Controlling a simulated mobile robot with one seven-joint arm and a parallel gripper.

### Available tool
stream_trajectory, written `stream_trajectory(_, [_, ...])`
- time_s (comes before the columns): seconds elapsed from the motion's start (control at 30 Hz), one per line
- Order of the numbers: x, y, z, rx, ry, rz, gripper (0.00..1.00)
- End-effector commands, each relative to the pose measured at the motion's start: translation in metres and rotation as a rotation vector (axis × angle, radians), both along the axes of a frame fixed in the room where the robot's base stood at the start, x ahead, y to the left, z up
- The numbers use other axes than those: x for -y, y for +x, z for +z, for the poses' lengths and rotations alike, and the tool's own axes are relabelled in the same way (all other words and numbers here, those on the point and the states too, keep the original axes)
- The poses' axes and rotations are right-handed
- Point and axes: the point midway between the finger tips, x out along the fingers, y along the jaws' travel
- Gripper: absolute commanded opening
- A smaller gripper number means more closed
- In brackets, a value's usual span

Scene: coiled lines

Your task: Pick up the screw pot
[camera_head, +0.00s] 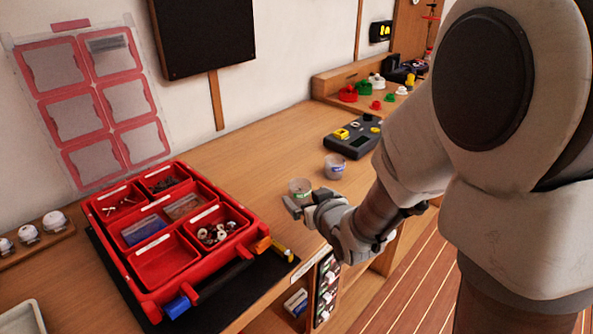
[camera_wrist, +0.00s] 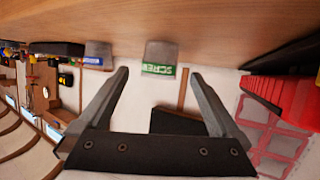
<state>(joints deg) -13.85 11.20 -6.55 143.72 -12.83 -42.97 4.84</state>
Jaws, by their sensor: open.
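The screw pot (camera_head: 300,187) is a small grey pot with a green label, standing on the wooden bench to the right of the red case. In the wrist view the pot (camera_wrist: 160,52) shows upside down, and its green label reads "SCREW". My gripper (camera_head: 302,207) is close in front of the pot in the head view and hides part of its lower side. In the wrist view my gripper (camera_wrist: 160,75) is open and empty, its fingers spread to either side of the pot's line. The pot appears just beyond the fingertips, not between them.
A similar pot with a blue label (camera_head: 335,167) stands close behind and to the right. The red case (camera_head: 160,284) with compartments lies left on a dark mat. A dark device with yellow parts (camera_head: 352,140) sits farther back. Bare bench lies behind the pots.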

Motion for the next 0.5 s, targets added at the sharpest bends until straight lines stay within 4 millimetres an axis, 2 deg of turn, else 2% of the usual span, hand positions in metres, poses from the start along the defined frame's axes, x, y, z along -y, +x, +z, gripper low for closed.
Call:
stream_trajectory(0.33, [-0.011,0.039,-0.012,0.000,0.000,0.001,0.99])
stream_trajectory(0.5, [-0.014,0.048,-0.015,0.000,0.000,0.000,0.99])
